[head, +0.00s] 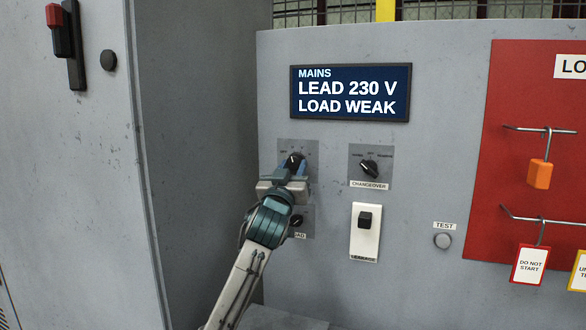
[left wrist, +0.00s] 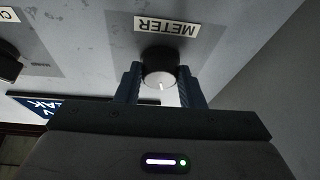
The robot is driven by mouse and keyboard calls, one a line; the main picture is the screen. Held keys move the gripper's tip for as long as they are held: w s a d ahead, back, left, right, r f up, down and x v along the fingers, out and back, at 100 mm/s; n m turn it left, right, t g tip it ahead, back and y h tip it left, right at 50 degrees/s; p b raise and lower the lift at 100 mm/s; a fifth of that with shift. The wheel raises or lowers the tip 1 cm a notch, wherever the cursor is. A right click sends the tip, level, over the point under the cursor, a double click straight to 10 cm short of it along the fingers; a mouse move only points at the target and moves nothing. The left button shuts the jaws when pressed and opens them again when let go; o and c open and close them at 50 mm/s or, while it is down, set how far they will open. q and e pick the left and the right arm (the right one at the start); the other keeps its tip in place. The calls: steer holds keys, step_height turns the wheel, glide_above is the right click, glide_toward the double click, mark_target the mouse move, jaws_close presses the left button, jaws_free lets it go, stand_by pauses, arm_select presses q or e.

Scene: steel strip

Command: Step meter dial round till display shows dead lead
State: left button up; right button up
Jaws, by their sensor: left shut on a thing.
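The meter dial (head: 294,160) is a black knob on a grey plate below the display. In the left wrist view the dial (left wrist: 160,66) has a silver face with a white mark, and a METER label stands beside it. My left gripper (head: 290,172) is shut on the dial, with a finger on each side of it; the fingers (left wrist: 161,88) also show in the left wrist view. The display (head: 350,93) reads "MAINS, LEAD 230 V, LOAD WEAK". My right gripper is not in view.
A changeover knob (head: 370,168) and a white switch plate (head: 365,243) are right of the dial. A lower knob (head: 297,220) is partly hidden by my arm.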

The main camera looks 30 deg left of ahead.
arm_select(q)
steer(key=m+h+p, duration=0.1)
steer(key=m, duration=0.1)
steer(key=m+h+p, duration=0.1)
steer(key=m, duration=0.1)
steer(key=shift+a+r+t, duration=0.15)
steer(key=shift+r+t, duration=0.05)
steer(key=shift+t, duration=0.1)
steer(key=m+h+p, duration=0.1)
steer(key=m+p, duration=0.1)
steer(key=m+h+p, duration=0.1)
steer(key=m+p, duration=0.1)
steer(key=m, duration=0.1)
steer(key=shift+a+h+p, duration=0.15)
steer(key=shift+h+p, duration=0.15)
steer(key=shift+p, duration=0.05)
steer(key=shift+s+m+h+p, duration=0.1)
steer(key=shift+m+h+p, duration=0.3)
steer(key=shift+m+p, duration=0.3)
steer(key=shift+f, duration=0.1)
steer(key=o, duration=1)
